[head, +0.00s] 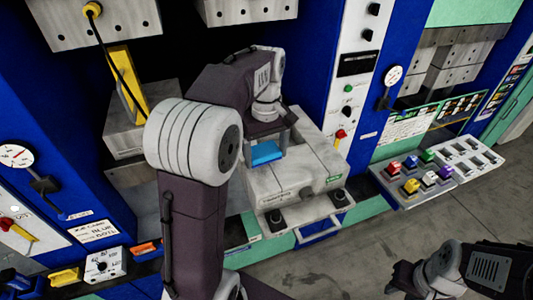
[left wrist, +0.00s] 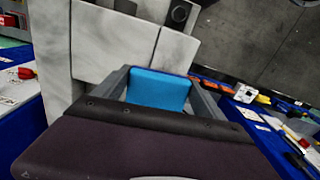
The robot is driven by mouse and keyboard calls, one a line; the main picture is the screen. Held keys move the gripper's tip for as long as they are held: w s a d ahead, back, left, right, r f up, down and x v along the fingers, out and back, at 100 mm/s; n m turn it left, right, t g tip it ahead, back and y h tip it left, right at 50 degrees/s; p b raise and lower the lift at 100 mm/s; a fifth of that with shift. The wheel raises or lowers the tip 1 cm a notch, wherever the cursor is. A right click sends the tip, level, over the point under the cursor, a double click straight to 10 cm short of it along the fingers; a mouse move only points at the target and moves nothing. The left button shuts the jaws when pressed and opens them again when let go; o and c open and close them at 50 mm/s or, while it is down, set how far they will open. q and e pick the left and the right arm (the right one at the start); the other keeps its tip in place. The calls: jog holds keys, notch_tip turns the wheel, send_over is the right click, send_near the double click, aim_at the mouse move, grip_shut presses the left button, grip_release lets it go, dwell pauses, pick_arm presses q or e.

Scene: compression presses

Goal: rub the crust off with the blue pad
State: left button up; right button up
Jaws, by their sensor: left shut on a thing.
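The blue pad (head: 266,153) is between the fingers of my left gripper (head: 268,141), which is shut on it. The pad is at the left side of a pale grey press block (head: 298,178); I cannot tell whether it touches it. In the left wrist view the blue pad (left wrist: 158,91) sits between the two grey fingers of my left gripper (left wrist: 160,94), with a pale grey block face behind and to the left. I cannot make out any crust; my arm and gripper hide part of the block. My right gripper (head: 403,279) is low at the right, its fingers unclear.
Blue press frames stand left and right of the block. A yellow bar (head: 128,82) with a black cable is at the left. A tray (head: 400,192) of coloured blocks is at the right. A control box (head: 103,265) is at lower left. Grey floor is open at lower right.

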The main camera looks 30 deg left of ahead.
aim_at(266, 154)
pick_arm(q)
notch_tip(266, 154, up, 2)
jog(key=shift+s+d+r+p, duration=0.1)
jog(key=shift+s+p, duration=0.05)
jog(key=shift+p, duration=0.6)
jog(key=shift+r+p, duration=0.65)
jog(key=shift+p, duration=0.15)
jog(key=shift+f, duration=0.1)
